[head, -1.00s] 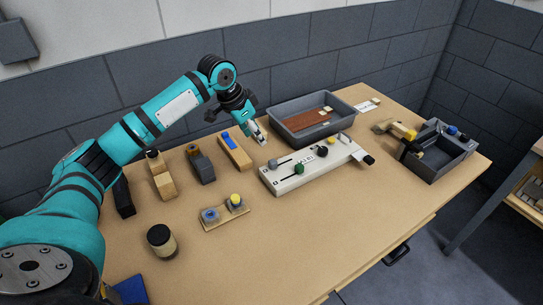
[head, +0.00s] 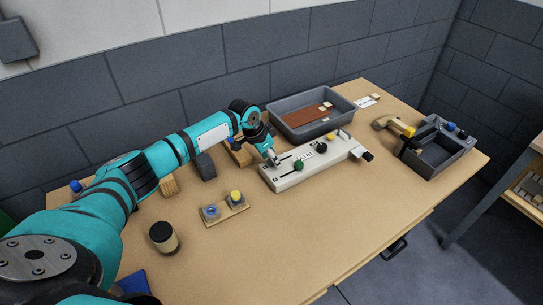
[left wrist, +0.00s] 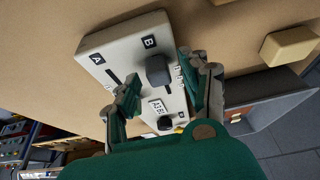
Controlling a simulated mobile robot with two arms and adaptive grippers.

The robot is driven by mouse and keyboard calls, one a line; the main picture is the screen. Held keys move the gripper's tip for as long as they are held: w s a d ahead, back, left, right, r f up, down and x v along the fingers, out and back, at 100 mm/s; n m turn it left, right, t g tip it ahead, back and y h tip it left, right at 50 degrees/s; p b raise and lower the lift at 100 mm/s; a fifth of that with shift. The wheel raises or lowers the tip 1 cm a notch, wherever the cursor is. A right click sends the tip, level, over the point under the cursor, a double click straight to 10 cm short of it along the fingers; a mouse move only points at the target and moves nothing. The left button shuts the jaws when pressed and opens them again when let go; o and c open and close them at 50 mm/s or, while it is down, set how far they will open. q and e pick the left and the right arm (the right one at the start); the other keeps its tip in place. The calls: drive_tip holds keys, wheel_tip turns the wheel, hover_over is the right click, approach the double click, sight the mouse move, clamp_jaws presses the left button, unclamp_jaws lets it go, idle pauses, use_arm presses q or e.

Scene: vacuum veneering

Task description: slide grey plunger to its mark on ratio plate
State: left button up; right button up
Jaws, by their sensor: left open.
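The white ratio plate (head: 315,165) lies on the table, with slots and several knobs on top. My left gripper (head: 273,161) is at its left end, fingers pointing down, and hides the grey plunger in the head view. In the left wrist view the grey plunger (left wrist: 157,70) stands beside the B label, between the open fingers of my left gripper (left wrist: 161,86), with gaps showing around it. The green plunger (head: 299,166) is to the right of the gripper, and a black knob (head: 321,150) is further along. My right gripper is not in view.
A grey tray (head: 283,125) with brown sheets stands behind the plate. A small board with blue and yellow caps (head: 225,209) and a black-lidded jar (head: 163,237) are in front on the left. The front table is clear.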

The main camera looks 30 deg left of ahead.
use_arm(q)
clamp_jaws()
idle(0.3)
drive_tip(key=shift+w+d, duration=0.6)
drive_tip(key=shift+w, duration=0.35)
unclamp_jaws()
drive_tip(key=shift+s, duration=0.1)
drive_tip(key=v, duration=1.2)
drive_tip(key=shift+a, duration=0.15)
